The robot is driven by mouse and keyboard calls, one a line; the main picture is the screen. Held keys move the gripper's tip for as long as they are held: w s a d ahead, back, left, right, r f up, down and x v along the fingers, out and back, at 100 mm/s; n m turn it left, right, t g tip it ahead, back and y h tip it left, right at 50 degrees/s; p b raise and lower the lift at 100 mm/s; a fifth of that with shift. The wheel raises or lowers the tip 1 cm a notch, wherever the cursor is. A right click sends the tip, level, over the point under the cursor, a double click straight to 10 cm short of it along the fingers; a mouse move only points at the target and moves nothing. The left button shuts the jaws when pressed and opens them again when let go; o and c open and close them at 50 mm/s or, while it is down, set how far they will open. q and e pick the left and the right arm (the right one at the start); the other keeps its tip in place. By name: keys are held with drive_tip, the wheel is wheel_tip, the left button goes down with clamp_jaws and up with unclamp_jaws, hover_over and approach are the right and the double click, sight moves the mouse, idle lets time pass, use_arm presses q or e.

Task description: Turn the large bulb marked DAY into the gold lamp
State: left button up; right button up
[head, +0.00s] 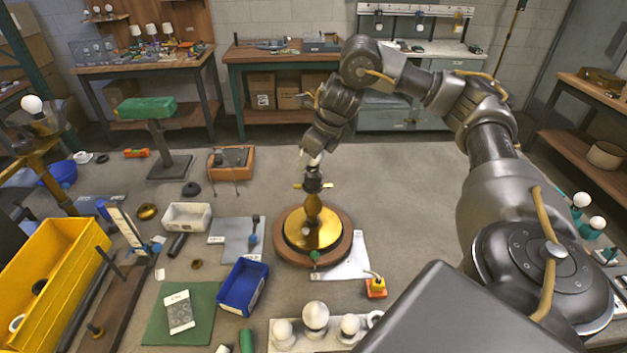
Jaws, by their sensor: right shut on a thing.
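The gold lamp (326,232) stands upright on a round wooden base near the middle of the table, with a dark socket (313,183) on its stem. My right gripper (312,158) points down just above the socket. It is shut on a small visible patch of white, apparently a bulb (316,160), mostly hidden by the fingers. I cannot tell whether the bulb touches the socket, and no DAY mark is readable. A large white bulb (315,315) stands in a pale rack at the front, between smaller bulbs. My left gripper is not in view.
A blue bin (243,287) and a green mat (200,318) lie left of the lamp. A yellow crate (60,262) stands at the left edge. A small orange item (376,287) sits right of the lamp. The table behind the lamp is mostly clear.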

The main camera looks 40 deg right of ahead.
drive_tip(key=shift+f+b, duration=0.3)
drive_tip(key=shift+f, duration=0.3)
idle(1.6)
drive_tip(key=o, duration=0.3)
drive_tip(key=c, duration=0.3)
drive_tip(key=shift+s+f, duration=0.1)
drive_tip(key=shift+f, duration=0.1)
drive_tip(key=shift+d+m+h+p, duration=0.1)
drive_tip(key=shift+m+h+p, duration=0.8)
drive_tip(key=shift+m+p, duration=1.5)
drive_tip(key=shift+d+m+h+p, duration=0.1)
drive_tip(key=shift+m+h+p, duration=0.4)
drive_tip(key=shift+m+p, duration=1)
